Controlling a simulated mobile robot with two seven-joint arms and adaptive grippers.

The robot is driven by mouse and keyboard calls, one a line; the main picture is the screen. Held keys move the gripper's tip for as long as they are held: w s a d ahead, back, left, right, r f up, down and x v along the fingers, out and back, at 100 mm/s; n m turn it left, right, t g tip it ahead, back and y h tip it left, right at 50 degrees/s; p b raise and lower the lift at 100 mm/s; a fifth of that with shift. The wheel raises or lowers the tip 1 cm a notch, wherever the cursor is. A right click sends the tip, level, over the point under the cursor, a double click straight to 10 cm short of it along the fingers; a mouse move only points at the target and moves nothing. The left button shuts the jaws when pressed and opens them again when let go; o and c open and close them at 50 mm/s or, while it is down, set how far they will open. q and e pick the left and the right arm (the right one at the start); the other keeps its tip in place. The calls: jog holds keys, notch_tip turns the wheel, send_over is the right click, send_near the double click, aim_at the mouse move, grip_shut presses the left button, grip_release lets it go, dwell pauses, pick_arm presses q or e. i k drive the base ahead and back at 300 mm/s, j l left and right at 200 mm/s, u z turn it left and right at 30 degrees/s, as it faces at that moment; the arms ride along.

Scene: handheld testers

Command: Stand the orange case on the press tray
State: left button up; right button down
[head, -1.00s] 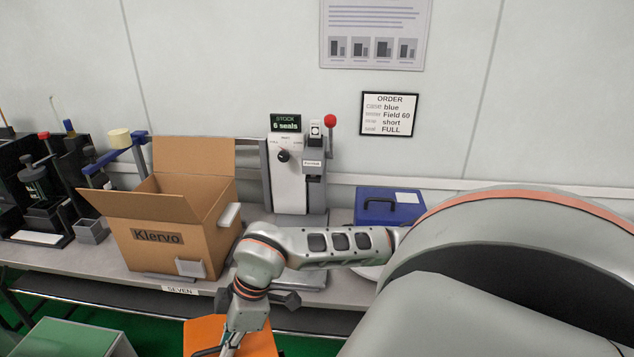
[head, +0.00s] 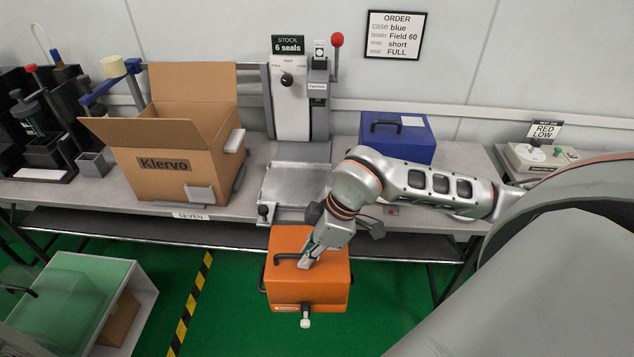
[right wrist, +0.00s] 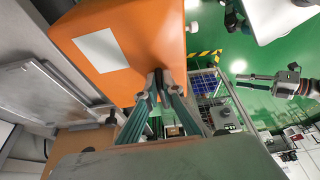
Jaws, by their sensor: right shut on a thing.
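The orange case (head: 318,288) hangs upright in front of the bench, over the green floor. It has a dark handle on its top. My right gripper (head: 306,262) is shut on the case at its handle. The right wrist view shows the fingers (right wrist: 158,82) closed beside the orange case (right wrist: 130,45), which has a white label. The press tray (head: 292,186) is a bare grey metal plate below the press (head: 297,105). It lies behind and above the case in the head view.
An open Klervo carton (head: 165,175) stands left of the tray. A blue case (head: 410,150) stands to its right. A small lever with a dark knob (head: 264,211) is at the tray's front left corner. A green-topped box (head: 70,295) stands lower left.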

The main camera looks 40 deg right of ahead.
aim_at(295, 184)
jog(key=i+j+z, duration=0.2)
jog(key=j+z, duration=0.25)
jog(key=i+j+z, duration=0.15)
jog(key=j+z, duration=0.75)
jog(key=i+l, duration=0.05)
jog(key=l, duration=0.05)
